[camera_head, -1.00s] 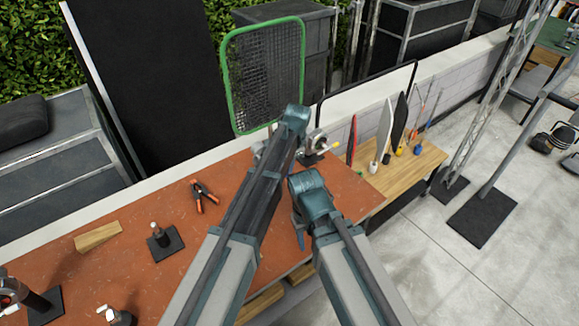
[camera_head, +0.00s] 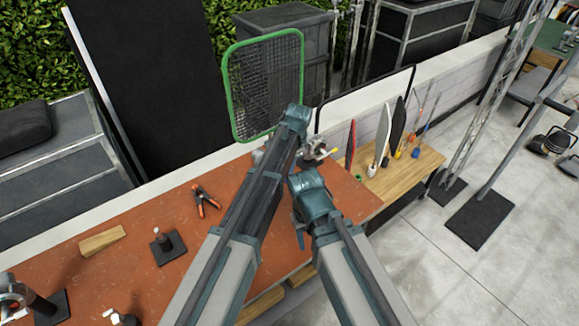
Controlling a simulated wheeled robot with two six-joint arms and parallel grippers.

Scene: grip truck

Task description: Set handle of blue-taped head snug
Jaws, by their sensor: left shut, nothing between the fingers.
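A metal grip head with a yellow piece (camera_head: 318,150) stands at the back right of the red-brown bench (camera_head: 140,222). Other heads stand on the bench: a small post on a black plate (camera_head: 168,246), one with red at the far left (camera_head: 14,290), and one cut by the bottom edge (camera_head: 122,318). I cannot make out blue tape on any of them. My left gripper (camera_head: 301,157) is shut and empty, mostly hidden behind my arm near the yellow-marked head. Whether it touches that head is unclear.
An orange-handled clamp (camera_head: 206,200) and a wooden wedge (camera_head: 102,240) lie on the bench. A green-framed net (camera_head: 265,85) stands behind it. Several upright tools (camera_head: 383,135) stand on a wooden shelf (camera_head: 415,165) at the right. The bench's left middle has free room.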

